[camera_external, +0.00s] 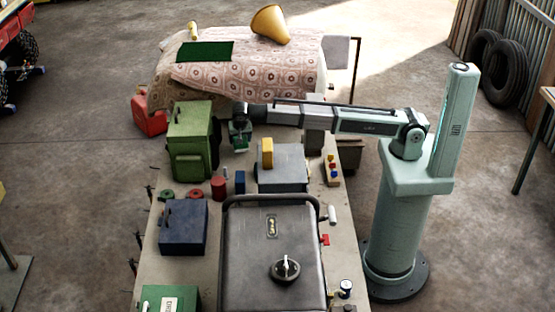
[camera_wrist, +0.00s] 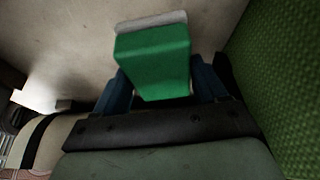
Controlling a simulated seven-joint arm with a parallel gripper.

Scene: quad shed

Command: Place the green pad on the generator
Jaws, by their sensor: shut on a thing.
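My gripper (camera_external: 240,133) is shut on a green block-shaped pad (camera_wrist: 153,60), which has a pale grey layer along its far edge. In the wrist view the pad sits between the two bluish fingers, above the pale bench top. In the external view only a small green part of it shows, just right of the green metal box. A large dark grey casing (camera_external: 248,250) with a tubular frame and a round dial, which looks like the generator, stands at the near end of the bench, apart from my gripper.
The green box (camera_external: 190,162) stands close beside my gripper. A dark green mat (camera_external: 205,52) lies on the patterned cloth (camera_external: 245,80) behind.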

